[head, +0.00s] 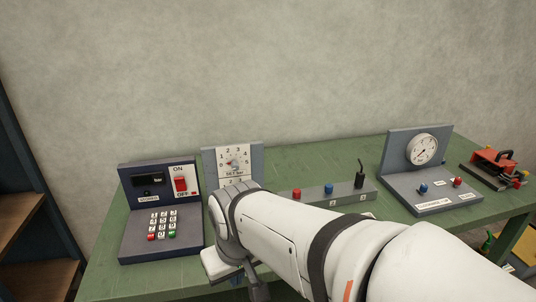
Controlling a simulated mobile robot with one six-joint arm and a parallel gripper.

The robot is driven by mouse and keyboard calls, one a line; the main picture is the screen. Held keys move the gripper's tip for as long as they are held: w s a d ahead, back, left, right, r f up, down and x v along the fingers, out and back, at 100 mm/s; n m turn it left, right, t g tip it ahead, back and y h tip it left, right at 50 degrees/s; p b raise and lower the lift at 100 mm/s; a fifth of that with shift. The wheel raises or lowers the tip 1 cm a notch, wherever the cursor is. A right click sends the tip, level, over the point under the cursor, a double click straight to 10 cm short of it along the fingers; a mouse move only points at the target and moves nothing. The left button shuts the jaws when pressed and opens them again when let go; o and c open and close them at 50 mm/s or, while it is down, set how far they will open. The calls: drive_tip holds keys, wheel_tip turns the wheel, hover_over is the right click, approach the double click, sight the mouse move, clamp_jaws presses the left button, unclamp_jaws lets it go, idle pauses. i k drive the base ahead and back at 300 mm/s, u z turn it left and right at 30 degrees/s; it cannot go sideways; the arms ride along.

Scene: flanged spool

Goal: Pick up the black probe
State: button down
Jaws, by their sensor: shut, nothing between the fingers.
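The black probe (360,179) is a small dark upright piece with a thin tip. It stands at the right end of a long low grey block (325,193) on the green bench, behind a small white label. My gripper (258,290) shows only in part as a dark piece at the bottom edge, below the end of my white arm. It is shut and empty, in front of the bench and well to the left of the probe. Its fingertips are not clear. My arm crosses the picture in front of the block's lower left part; the probe itself is uncovered.
The green bench (297,167) carries a keypad panel (160,210) at left, a dial panel (254,158) behind my arm, a round gauge stand (391,178) at right and a red clamp-like device (492,158). Some bench is bare behind the block. Wooden shelves (30,215) stand far left.

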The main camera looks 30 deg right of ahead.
sight(360, 180)
drive_tip(key=z, duration=1.45)
drive_tip(key=k, duration=0.3)
drive_tip(key=z, duration=0.65)
drive_tip(key=i, duration=1)
drive_tip(key=z, duration=0.6)
